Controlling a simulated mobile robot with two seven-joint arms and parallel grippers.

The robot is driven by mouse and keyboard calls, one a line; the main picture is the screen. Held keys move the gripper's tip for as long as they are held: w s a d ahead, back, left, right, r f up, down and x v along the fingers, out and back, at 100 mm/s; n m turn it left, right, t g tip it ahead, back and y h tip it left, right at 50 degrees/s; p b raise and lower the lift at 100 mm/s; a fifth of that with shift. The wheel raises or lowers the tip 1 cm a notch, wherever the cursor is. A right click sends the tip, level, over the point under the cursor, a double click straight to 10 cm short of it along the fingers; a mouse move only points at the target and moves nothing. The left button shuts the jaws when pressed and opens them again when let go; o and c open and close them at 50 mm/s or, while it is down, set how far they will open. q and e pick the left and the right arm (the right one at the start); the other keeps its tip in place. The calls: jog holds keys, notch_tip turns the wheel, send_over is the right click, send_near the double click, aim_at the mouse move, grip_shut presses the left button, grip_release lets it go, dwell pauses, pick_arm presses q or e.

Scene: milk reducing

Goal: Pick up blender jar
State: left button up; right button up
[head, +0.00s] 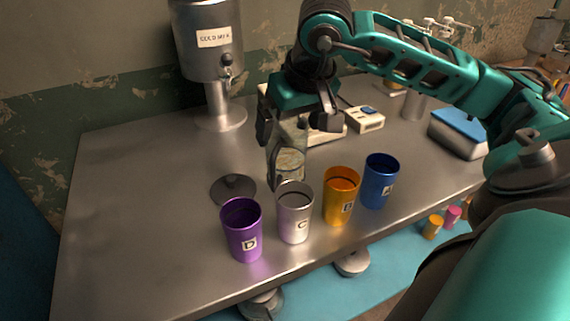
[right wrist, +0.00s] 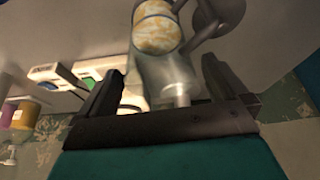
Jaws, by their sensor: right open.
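The blender jar (head: 291,163) is clear, with a pale yellow and white mottled content low inside. It stands on the metal table behind the cups, partly hidden by my right gripper (head: 270,160). In the right wrist view the jar (right wrist: 160,65) lies between the two spread dark fingers of my right gripper (right wrist: 163,85), with its side handle toward the right. The gripper is open around the jar; whether a finger touches it I cannot tell. My left gripper is not in view.
Purple (head: 242,230), silver (head: 295,212), orange (head: 341,196) and blue (head: 380,181) cups stand in front of the jar. A dark round lid (head: 233,188) lies to its left. A milk dispenser (head: 208,45) stands behind. The table's left side is clear.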

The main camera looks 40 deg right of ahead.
aim_at(283, 161)
jog(key=x, duration=0.5)
jog(key=shift+w+d, duration=0.2)
jog(key=shift+w, duration=0.05)
jog(key=c, duration=1.4)
